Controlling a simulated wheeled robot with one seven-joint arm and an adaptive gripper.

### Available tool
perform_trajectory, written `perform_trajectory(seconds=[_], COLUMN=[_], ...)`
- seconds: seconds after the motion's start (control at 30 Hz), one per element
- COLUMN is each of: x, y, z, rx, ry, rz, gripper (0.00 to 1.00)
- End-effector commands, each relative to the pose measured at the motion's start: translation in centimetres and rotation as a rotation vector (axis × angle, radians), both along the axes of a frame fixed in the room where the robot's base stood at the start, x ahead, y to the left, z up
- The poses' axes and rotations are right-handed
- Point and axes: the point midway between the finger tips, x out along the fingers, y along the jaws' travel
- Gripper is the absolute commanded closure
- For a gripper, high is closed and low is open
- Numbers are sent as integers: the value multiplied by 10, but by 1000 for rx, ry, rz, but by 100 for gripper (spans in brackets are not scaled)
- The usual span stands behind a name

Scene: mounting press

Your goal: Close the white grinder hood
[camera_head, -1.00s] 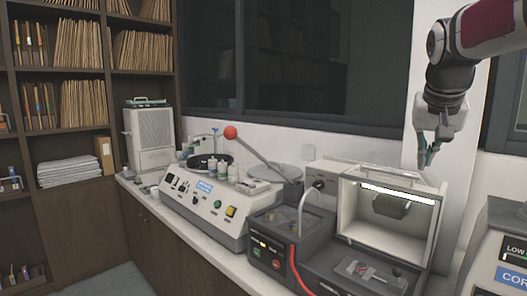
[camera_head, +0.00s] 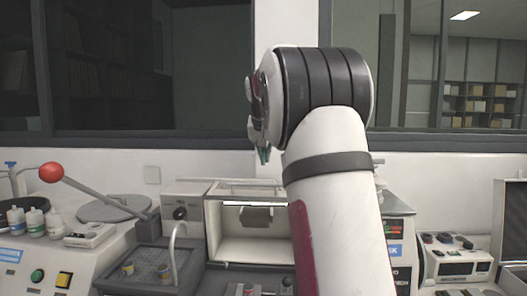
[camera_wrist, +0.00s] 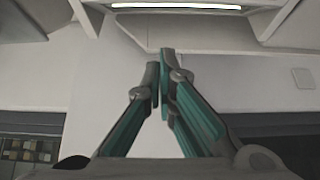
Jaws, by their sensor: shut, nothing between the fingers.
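The white grinder hood (camera_head: 240,190) stands open in the middle of the head view. A bright light strip and a dark grinder part (camera_head: 256,216) show inside it. My arm hides its right side. My gripper (camera_head: 264,155) is shut and empty, above the hood in the head view and apart from it there. In the wrist view my gripper's teal-lined fingers (camera_wrist: 162,58) meet at the tips. The light strip (camera_wrist: 175,5) and pale edges of the hood (camera_wrist: 92,14) lie beyond the fingertips at the top of that view.
A dark unit with a bent pipe (camera_head: 174,240) stands left of the hood. Farther left is a machine with a red-knobbed lever (camera_head: 51,172). Another instrument (camera_head: 455,262) stands at the right. A wall and dark windows lie behind the bench.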

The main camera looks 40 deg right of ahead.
Motion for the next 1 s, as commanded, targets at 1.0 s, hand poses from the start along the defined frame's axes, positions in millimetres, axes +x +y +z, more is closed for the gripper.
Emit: perform_trajectory(seconds=[1.0], x=[-5], y=[5], z=[-56], rx=[-1], ry=[-1], rz=[0], gripper=[100])
